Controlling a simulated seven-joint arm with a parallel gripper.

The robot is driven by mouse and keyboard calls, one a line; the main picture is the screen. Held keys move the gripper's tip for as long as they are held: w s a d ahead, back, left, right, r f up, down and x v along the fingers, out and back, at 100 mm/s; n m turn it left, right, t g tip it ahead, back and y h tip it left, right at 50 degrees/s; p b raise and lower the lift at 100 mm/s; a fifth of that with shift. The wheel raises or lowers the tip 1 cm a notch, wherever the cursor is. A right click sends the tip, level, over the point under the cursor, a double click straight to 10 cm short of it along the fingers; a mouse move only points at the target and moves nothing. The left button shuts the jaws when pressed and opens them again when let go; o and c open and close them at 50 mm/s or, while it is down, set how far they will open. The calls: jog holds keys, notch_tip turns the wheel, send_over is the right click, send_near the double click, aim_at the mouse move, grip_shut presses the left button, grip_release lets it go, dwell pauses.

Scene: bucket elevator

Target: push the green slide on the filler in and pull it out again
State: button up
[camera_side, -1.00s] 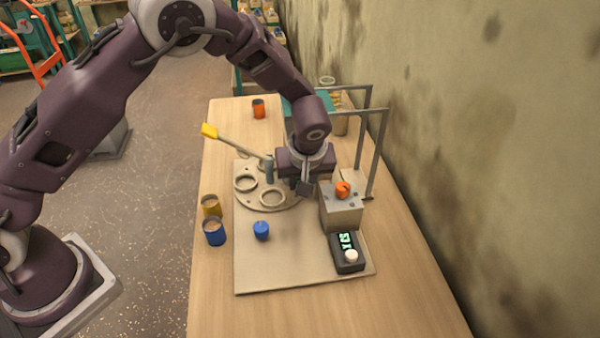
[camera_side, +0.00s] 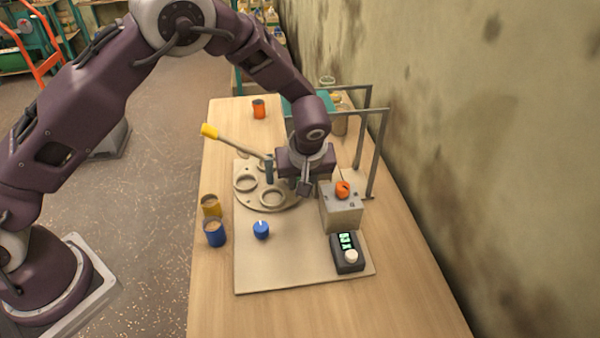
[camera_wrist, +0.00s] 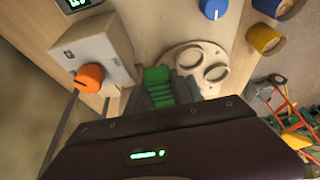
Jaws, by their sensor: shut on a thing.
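The green slide (camera_wrist: 158,87) shows in the wrist view as a ridged green piece between my fingers. My gripper (camera_wrist: 157,98) is shut on it. In the side view my gripper (camera_side: 304,187) is low over the board, between the round plate with ring holders and the grey box with the orange knob. My gripper hides most of the slide there, and I cannot tell how far in it sits. The filler stands behind my gripper, with a teal top (camera_side: 308,104) and a grey metal frame (camera_side: 377,150), mostly covered by my arm.
The grey box (camera_side: 342,213) with an orange knob (camera_side: 342,189) is close on the right. A display unit (camera_side: 348,253), a blue knob (camera_side: 261,230), a ring plate (camera_side: 246,184) and a yellow-ended lever (camera_side: 210,131) surround the work.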

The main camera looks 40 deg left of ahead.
dwell(0.4)
jog(key=shift+s+d, duration=2)
jog(key=shift+d, duration=0.15)
jog(key=shift+a, duration=0.1)
jog(key=o, duration=0.9)
jog(key=shift+o, duration=0.2)
jog(key=w+a+r+v, duration=0.1)
jog(key=v, duration=1)
jog(key=shift+w+a+r, duration=0.2)
jog(key=shift+a, duration=0.05)
